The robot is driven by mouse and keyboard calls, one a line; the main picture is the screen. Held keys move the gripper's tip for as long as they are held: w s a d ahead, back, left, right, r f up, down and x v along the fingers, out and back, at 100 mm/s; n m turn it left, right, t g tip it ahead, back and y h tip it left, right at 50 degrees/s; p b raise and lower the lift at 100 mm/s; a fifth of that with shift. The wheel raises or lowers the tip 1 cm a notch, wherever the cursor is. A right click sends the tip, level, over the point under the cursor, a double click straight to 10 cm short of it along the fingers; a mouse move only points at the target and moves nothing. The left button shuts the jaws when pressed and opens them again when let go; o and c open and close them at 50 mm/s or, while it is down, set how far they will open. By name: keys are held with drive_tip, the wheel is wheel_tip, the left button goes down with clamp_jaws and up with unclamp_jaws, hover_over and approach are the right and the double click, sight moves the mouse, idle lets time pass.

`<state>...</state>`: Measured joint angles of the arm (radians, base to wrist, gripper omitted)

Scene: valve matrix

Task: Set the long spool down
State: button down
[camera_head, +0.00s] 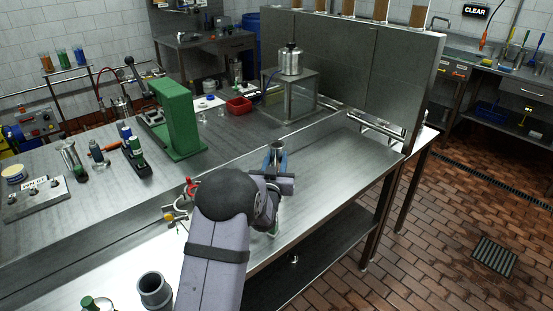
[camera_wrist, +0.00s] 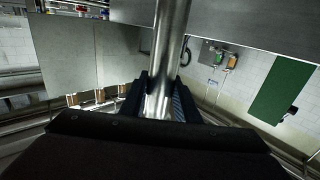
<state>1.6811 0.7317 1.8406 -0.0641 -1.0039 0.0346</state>
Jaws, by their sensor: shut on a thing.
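The long spool (camera_wrist: 171,40) is a shiny metal tube in the wrist view, running from between the jaws up past the top edge. My gripper (camera_wrist: 162,98) is shut on it, with a dark finger on each side. In the head view my gripper (camera_head: 275,166) is over the front steel bench, and the spool's grey end (camera_head: 279,146) shows just above it. My arm hides most of the spool there, and I cannot tell whether its lower end touches the bench.
The front bench top (camera_head: 335,172) is clear to the right of my gripper. A red-handled valve (camera_head: 190,187) is close on the left. A grey cup (camera_head: 154,289) stands nearer the front.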

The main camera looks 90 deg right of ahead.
drive_tip(key=shift+f, duration=0.1)
drive_tip(key=c, duration=1.4)
unclamp_jaws()
drive_tip(key=shift+o, duration=0.2)
drive_tip(key=shift+r, duration=0.25)
drive_tip(key=shift+a+f, duration=0.2)
drive_tip(key=shift+a, duration=0.15)
drive_tip(key=a+b, duration=0.3)
drive_tip(key=a, duration=0.8)
drive_tip(key=shift+w+a, duration=0.2)
drive_tip(key=shift+w, duration=0.15)
